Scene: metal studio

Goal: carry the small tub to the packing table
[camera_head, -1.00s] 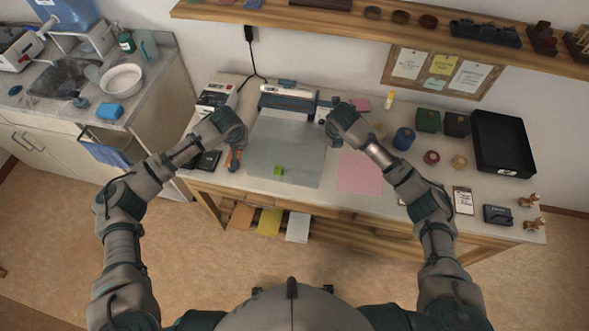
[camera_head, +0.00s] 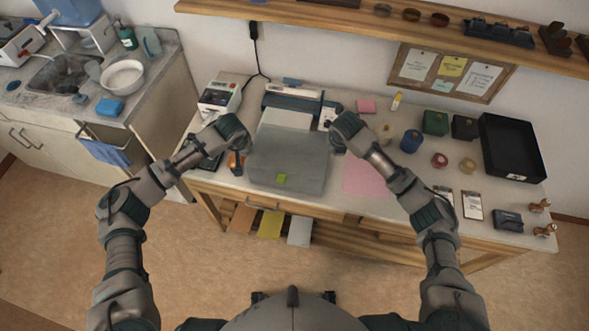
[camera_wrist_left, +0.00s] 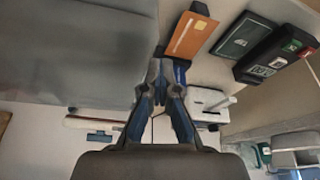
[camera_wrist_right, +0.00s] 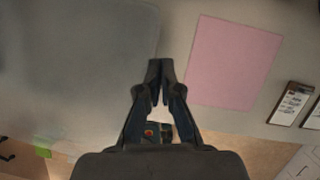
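The small tub (camera_head: 290,160) is a wide, grey, translucent box with a green label on its near side. It is between my two grippers, over the front of the wooden table (camera_head: 215,185). My left gripper (camera_head: 241,146) is at its left edge, and my right gripper (camera_head: 334,142) is at its right edge. In the left wrist view the fingers (camera_wrist_left: 158,82) are nearly together at the tub's edge (camera_wrist_left: 80,50). In the right wrist view the fingers (camera_wrist_right: 160,78) also close at its edge (camera_wrist_right: 75,60). I cannot tell its exact height above the table. No separate packing table can be made out.
A printer-like device (camera_head: 292,103) with white paper stands behind the tub. A pink sheet (camera_head: 367,178) lies to the right, with several small jars and a black tray (camera_head: 512,150) beyond. A sink counter (camera_head: 150,85) is at left. Floor is clear near me.

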